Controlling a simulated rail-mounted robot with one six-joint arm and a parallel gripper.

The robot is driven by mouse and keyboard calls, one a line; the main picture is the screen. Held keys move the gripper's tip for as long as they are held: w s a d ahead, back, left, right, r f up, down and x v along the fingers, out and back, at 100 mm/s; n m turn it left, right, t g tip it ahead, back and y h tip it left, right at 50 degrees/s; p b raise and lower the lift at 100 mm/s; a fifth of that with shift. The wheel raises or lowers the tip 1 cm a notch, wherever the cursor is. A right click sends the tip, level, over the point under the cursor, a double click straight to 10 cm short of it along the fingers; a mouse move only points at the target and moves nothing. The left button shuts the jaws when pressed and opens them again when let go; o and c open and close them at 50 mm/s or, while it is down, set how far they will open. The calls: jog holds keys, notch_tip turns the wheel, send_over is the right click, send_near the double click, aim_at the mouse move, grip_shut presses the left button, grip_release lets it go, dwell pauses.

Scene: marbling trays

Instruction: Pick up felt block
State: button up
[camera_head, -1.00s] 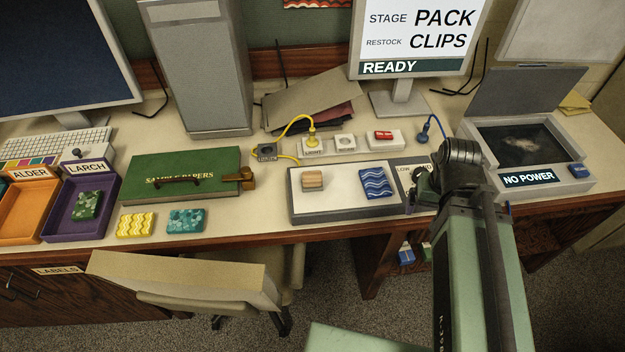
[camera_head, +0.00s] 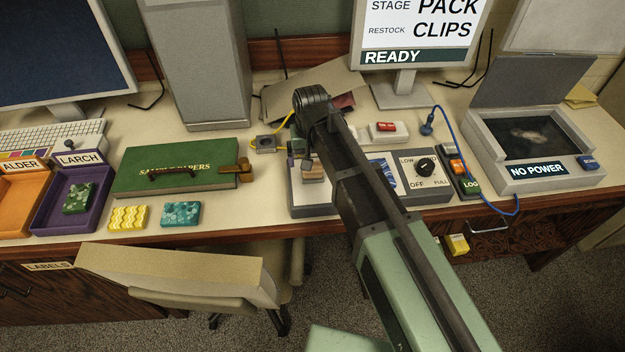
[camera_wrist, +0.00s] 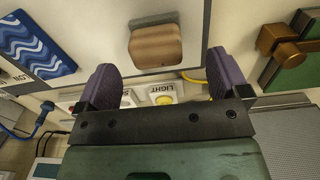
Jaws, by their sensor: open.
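The felt block, a tan wooden-looking block with rounded corners and a grey layer along one side (camera_wrist: 156,46), lies on the white top of the grey-framed panel (camera_head: 309,207). In the head view the block (camera_head: 313,173) is partly hidden by my gripper (camera_head: 309,158). In the wrist view my gripper (camera_wrist: 163,70) is open, its two purple fingers spread wide. The block is seen between and just beyond the fingertips. Nothing is held, and I see no contact with the block.
A blue wavy block (camera_wrist: 36,46) lies on the same panel. Yellow (camera_head: 128,218) and teal (camera_head: 180,214) patterned blocks lie at the front edge.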

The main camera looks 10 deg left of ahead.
aim_at(313, 169)
jog(key=f+b, duration=0.5)
jog(key=shift+d+f, duration=0.2)
jog(key=shift+d, duration=0.05)
jog(key=shift+r, duration=0.25)
jog(key=c, duration=1)
jog(key=shift+c, duration=0.2)
notch_tip(313, 169, up, 20)
jog(key=p, duration=2)
